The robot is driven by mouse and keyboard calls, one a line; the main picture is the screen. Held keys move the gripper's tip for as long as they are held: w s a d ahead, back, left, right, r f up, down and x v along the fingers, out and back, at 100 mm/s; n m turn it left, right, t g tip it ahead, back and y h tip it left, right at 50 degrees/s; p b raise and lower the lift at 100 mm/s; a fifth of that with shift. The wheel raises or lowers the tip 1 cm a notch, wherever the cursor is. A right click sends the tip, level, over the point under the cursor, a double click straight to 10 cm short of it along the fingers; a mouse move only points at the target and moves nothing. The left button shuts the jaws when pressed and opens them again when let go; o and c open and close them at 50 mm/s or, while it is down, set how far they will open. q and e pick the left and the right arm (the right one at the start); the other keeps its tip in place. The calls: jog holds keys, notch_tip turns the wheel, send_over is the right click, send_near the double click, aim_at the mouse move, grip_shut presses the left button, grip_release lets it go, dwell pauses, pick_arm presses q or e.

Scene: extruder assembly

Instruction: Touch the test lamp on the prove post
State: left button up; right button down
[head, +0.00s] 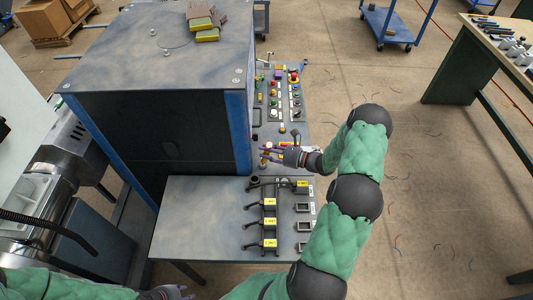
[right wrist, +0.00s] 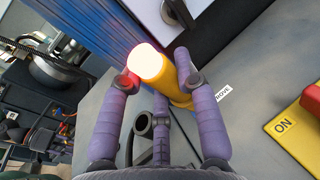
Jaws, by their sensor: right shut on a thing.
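The prove post (right wrist: 155,72) is a yellow cylinder with a brightly glowing white top, beside a PROVE label in the right wrist view. My right gripper (right wrist: 157,72) has its purple fingers on both sides of the post. A small red piece (right wrist: 129,80), which looks like part of the test lamp, shows at the left fingertip against the post. Most of the lamp is hidden by the fingers. In the head view my right gripper (head: 268,152) reaches left over the panel. My left gripper (head: 168,293) is partly cut off at the bottom edge.
A dark cabinet (head: 160,130) with blue edges stands left of the panel. A yellow ON plate (right wrist: 295,130) lies right of the post. Yellow-labelled switch handles (head: 270,222) stand on the near table (head: 190,220). A black open tube (right wrist: 143,125) is near my fingers.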

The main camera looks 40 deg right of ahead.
aim_at(267, 145)
jog(key=shift+r, duration=0.1)
notch_tip(267, 145, up, 7)
jog(key=p, duration=0.5)
dwell(0.3)
